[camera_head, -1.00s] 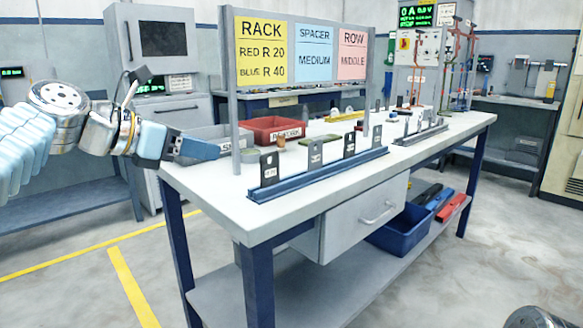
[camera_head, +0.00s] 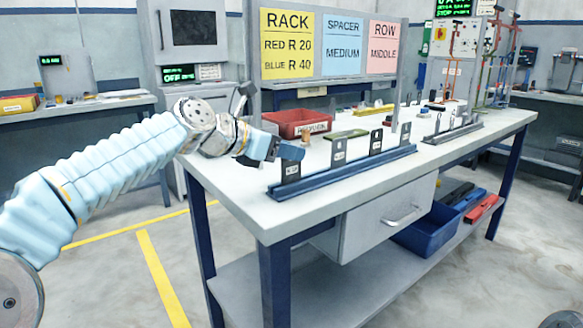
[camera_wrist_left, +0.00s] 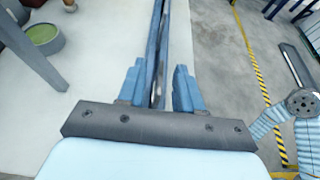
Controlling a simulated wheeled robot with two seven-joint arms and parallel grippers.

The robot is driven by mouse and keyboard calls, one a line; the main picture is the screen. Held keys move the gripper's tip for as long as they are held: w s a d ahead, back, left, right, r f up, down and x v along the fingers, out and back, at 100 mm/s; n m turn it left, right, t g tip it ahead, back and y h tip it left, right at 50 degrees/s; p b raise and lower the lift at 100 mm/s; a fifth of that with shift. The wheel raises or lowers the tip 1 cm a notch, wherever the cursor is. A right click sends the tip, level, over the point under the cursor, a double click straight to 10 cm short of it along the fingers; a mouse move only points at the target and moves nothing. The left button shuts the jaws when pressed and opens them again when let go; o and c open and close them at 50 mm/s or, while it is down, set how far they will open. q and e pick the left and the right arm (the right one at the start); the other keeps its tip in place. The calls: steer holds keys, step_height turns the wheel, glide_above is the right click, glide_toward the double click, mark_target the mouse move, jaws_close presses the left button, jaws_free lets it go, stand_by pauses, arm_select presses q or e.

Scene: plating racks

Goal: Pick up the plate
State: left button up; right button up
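Several small dark plates with pale labels stand upright in a row along a blue rack (camera_head: 350,172) on the table. The nearest plate (camera_head: 291,172) is at the rack's left end, partly hidden behind my left gripper. My left gripper (camera_head: 290,153) is at that plate's top in the head view. In the left wrist view my left gripper (camera_wrist_left: 159,85) is open, its two blue fingers apart on either side of the narrow blue rack (camera_wrist_left: 161,35). The plate cannot be made out clearly between them, and contact cannot be told. My right gripper is not in view.
A red bin (camera_head: 297,123) stands behind the rack. The sign board (camera_head: 328,50) rises on posts at the back. A second rack (camera_head: 455,131) stands to the right. A grey round container with green inside (camera_wrist_left: 43,38) shows in the left wrist view. The table's front strip is clear.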

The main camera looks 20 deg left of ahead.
arm_select(q)
steer(key=shift+w+d+f, duration=0.3)
steer(key=shift+w+d, duration=0.15)
jaws_close()
steer(key=shift+r, duration=0.15)
